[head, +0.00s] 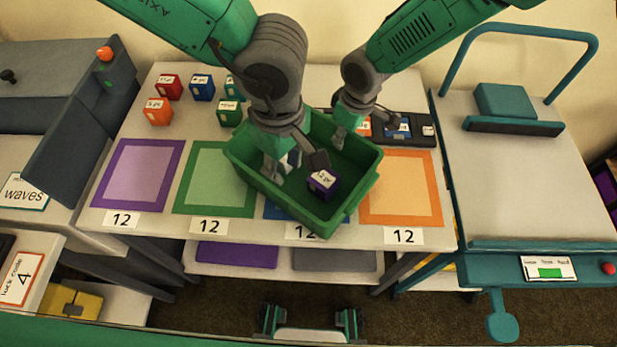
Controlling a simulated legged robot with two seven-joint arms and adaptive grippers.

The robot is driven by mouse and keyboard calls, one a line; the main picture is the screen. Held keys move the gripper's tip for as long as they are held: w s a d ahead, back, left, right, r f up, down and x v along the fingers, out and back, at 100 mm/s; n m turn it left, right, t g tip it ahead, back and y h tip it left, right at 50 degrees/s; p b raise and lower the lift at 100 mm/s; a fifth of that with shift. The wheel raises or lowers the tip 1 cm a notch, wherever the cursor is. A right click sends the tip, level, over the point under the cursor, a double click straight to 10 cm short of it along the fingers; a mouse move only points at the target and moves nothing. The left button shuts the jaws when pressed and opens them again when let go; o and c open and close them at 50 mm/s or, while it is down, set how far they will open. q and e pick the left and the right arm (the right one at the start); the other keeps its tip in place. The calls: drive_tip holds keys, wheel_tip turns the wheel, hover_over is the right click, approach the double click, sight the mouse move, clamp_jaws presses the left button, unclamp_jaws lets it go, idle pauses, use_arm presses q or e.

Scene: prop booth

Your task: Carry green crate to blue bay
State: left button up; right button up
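The green crate (345,212) sits turned at an angle over the blue bay (273,210), hiding most of it; whether its base touches the table cannot be told. A purple labelled box (324,183) is in the crate. My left gripper (294,164) reaches down into the crate, left of the purple box, with its fingers spread. A small pale item (291,160) shows between them, too hidden to identify. My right gripper (366,130) is at the crate's far right rim with its fingers apart, one over the crate's inside and one outside it.
A purple bay (137,176) and a green bay (205,182) lie left, an orange bay (401,187) right. Small coloured boxes (202,87) stand at the back left. A black tray (424,139) lies behind the orange bay. A teal-handled cart (520,190) stands right.

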wheel_tip(320, 180, up, 12)
drive_tip(key=d, duration=0.1)
drive_tip(key=shift+s+f, duration=0.2)
drive_tip(key=shift+s, duration=0.2)
drive_tip(key=shift+d, duration=0.1)
